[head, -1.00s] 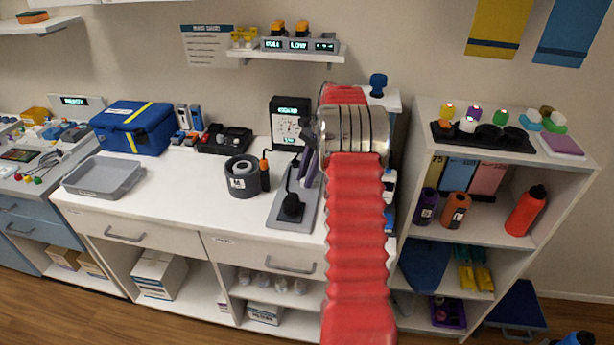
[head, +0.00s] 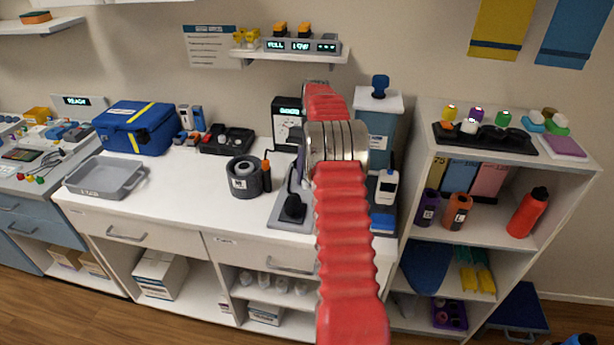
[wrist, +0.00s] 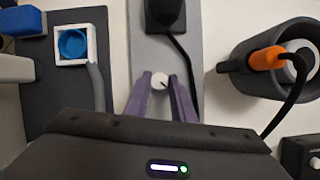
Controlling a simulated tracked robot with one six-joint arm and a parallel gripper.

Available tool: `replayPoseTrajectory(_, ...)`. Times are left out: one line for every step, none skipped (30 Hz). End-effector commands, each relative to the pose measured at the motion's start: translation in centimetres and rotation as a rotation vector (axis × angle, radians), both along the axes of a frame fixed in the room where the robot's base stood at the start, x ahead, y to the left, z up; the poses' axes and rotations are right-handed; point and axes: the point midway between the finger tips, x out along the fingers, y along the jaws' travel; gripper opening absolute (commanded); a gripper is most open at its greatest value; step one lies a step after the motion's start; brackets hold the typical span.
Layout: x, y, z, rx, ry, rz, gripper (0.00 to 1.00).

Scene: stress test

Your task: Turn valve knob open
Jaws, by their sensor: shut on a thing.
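A small round white knob (wrist: 160,82) with a dark mark on its face sits on a light grey plate (wrist: 140,48) in the wrist view. My gripper (wrist: 162,84) has its two purple fingers on either side of the knob, shut on it. The lower part of the plate is hidden by the gripper body. In the head view the plate (head: 279,217) lies on the white counter, and my red arm hides the knob and the fingers.
A black plug (wrist: 163,14) with a cord stands on the same plate, close beyond the knob. A dark round holder (wrist: 238,70) with an orange-collared cable is to the right. A white square fitting with a blue centre (wrist: 73,45) is to the left.

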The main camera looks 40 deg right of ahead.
Motion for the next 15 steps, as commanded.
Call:
replayPoseTrajectory(0.13,-0.08,0.07,-0.004,-0.005,0.002,0.0)
replayPoseTrajectory(0.13,-0.08,0.07,-0.004,-0.005,0.002,0.0)
replayPoseTrajectory(0.14,-0.08,0.07,-0.004,-0.005,0.002,0.0)
replayPoseTrajectory(0.14,-0.09,0.08,-0.004,-0.005,0.002,0.0)
replayPoseTrajectory(0.14,-0.09,0.08,-0.004,-0.005,0.002,0.0)
replayPoseTrajectory(0.14,-0.1,0.07,-0.004,-0.005,0.002,0.0)
replayPoseTrajectory(0.14,-0.1,0.07,-0.004,-0.005,0.001,0.0)
replayPoseTrajectory(0.14,-0.1,0.07,-0.005,-0.006,0.001,0.0)
replayPoseTrajectory(0.15,-0.1,0.08,-0.005,-0.006,0.001,0.0)
replayPoseTrajectory(0.15,-0.1,0.08,-0.005,-0.006,0.001,0.0)
replayPoseTrajectory(0.15,-0.11,0.08,-0.005,-0.006,0.001,0.25)
replayPoseTrajectory(0.13,-0.1,0.07,-0.004,-0.005,0.001,0.28)
replayPoseTrajectory(0.12,-0.1,0.08,-0.004,-0.005,0.001,0.3)
replayPoseTrajectory(0.12,-0.09,0.07,-0.004,-0.005,0.001,0.32)
replayPoseTrajectory(0.1,-0.08,0.06,-0.003,-0.004,0.0,0.35)
